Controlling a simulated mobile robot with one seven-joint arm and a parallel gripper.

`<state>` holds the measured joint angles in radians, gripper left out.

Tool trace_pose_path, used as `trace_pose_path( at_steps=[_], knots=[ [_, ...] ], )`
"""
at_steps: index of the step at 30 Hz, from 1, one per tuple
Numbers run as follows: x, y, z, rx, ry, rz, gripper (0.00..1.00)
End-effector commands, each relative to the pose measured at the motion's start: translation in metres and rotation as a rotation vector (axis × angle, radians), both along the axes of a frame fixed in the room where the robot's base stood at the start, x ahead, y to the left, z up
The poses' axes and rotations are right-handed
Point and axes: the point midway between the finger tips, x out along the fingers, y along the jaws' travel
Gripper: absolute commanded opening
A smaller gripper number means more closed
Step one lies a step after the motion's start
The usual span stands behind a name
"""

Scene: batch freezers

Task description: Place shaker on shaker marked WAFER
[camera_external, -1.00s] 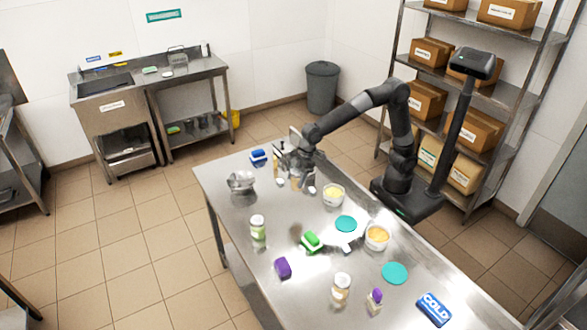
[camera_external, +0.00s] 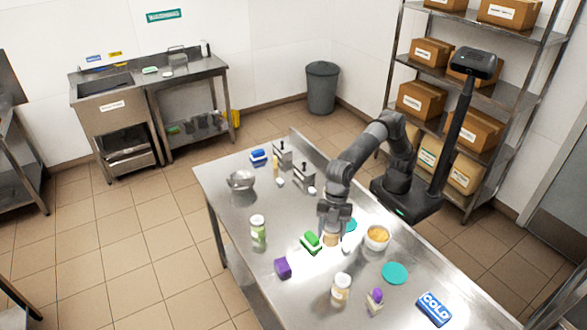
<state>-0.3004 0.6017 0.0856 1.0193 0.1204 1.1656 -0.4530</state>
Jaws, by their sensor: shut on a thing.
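My gripper (camera_external: 333,232) points down over the middle of the steel table. It is shut on a small tan shaker (camera_external: 331,240), which is partly hidden by the fingers; I cannot tell whether its base touches the table. A white-capped jar with tan contents (camera_external: 341,289) stands upright nearer the front edge, apart from my gripper. A white-capped jar with green contents (camera_external: 258,229) stands to the left. No WAFER marking is readable, so I cannot tell which one carries it.
The steel table (camera_external: 222,205) also holds a green sponge (camera_external: 311,243) beside my gripper, a purple block (camera_external: 283,268), an orange-filled bowl (camera_external: 377,238), a teal disc (camera_external: 395,273), a purple-topped item (camera_external: 375,300), a COLD pack (camera_external: 434,309) and a metal bowl (camera_external: 241,180).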

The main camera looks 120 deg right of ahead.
Motion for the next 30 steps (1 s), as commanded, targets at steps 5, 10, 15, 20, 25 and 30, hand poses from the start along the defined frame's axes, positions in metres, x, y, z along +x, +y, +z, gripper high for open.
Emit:
trace_pose_path(
  at_steps=[5, 10, 15, 20, 25, 30],
  knots=[
    [0.002, 0.043, -0.027, -0.001, 0.002, 0.004, 0.29],
    [0.005, 0.077, -0.046, 0.000, 0.000, 0.001, 0.29],
    [0.007, 0.092, -0.055, 0.000, -0.002, -0.002, 0.29],
    [0.007, 0.094, -0.066, 0.000, 0.000, -0.002, 0.29],
    [0.006, 0.094, -0.092, 0.000, 0.001, -0.001, 0.29],
    [0.007, 0.094, -0.097, 0.000, -0.001, -0.001, 0.29]
  ],
)
